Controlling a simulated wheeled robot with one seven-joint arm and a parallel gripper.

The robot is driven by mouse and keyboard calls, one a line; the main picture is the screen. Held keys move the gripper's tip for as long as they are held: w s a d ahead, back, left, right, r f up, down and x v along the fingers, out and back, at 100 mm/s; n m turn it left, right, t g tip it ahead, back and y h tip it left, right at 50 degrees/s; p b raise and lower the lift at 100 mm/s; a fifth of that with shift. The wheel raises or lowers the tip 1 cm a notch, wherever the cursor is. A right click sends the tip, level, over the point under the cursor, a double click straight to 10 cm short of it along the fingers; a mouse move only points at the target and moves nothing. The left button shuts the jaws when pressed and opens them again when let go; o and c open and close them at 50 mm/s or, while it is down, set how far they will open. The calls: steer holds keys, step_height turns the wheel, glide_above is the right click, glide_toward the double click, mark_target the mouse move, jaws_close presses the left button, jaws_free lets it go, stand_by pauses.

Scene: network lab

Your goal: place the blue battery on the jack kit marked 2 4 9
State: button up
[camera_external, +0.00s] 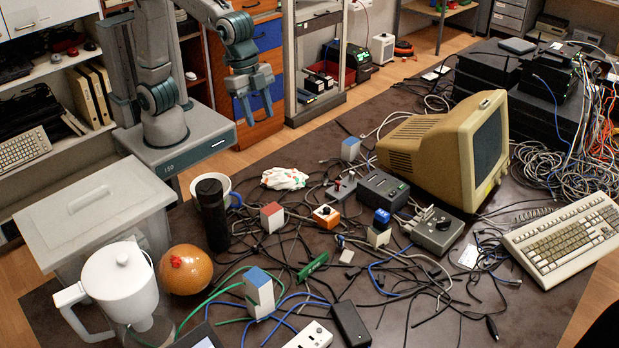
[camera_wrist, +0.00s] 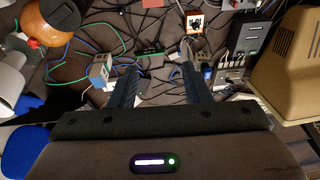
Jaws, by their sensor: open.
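A small dark blue block (camera_external: 382,217), which looks like the blue battery, sits on top of a small beige box (camera_external: 378,237) in the middle of the table. A bit of blue (camera_wrist: 207,75) shows beside my right finger in the wrist view, partly hidden. A grey box with knobs and jacks on top (camera_external: 436,230) stands right of the block. A dark grey box (camera_external: 383,192) stands behind it. I cannot read 2 4 9 on any box. My gripper (camera_external: 256,108) is raised above the far side of the table, fingers apart and empty; it also shows in the wrist view (camera_wrist: 160,88).
Grey boxes with blue tops (camera_external: 259,293), a red-topped box (camera_external: 271,218) and an orange box (camera_external: 326,216) stand among tangled cables. A beige monitor (camera_external: 430,140) and keyboard (camera_external: 570,238) fill the right.

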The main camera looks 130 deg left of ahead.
steer(key=s+d+f, duration=0.2)
steer(key=s, duration=0.9)
steer(key=s+d+f, duration=0.2)
steer(key=s+f, duration=0.1)
steer(key=s, duration=0.9)
steer(key=shift+s+f, duration=0.2)
steer(key=shift+f, duration=0.05)
steer(key=shift+d, duration=0.1)
